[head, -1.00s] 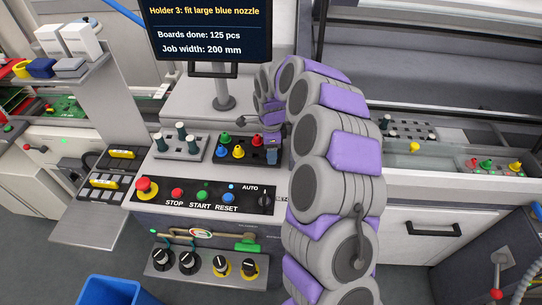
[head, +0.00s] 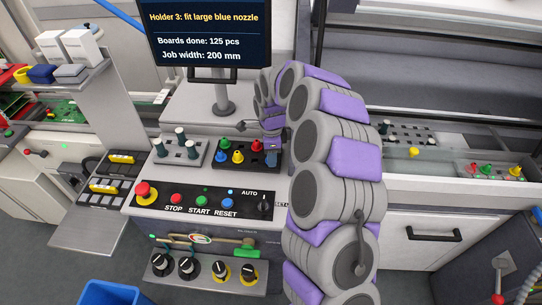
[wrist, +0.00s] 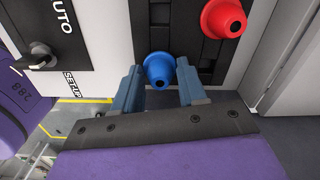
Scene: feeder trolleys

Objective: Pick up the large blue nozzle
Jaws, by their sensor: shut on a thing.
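The large blue nozzle (wrist: 160,71) is between the two fingertips of my gripper (wrist: 157,84) in the wrist view. My gripper is shut on it, one blue-grey finger on each side. The nozzle is over the edge of the black nozzle tray (wrist: 175,38); I cannot tell if it is clear of its seat. A red nozzle (wrist: 223,18) stands in the tray to the right of it. In the head view my gripper (head: 272,158) is at the right end of the tray and hides the large blue nozzle.
Green and yellow nozzles (head: 238,157) share the tray. A grey tray with dark green pegs (head: 180,150) stands left of it. The button panel (head: 205,200) lies in front. A monitor (head: 207,35) rises behind. More nozzles (head: 487,170) stand at the right.

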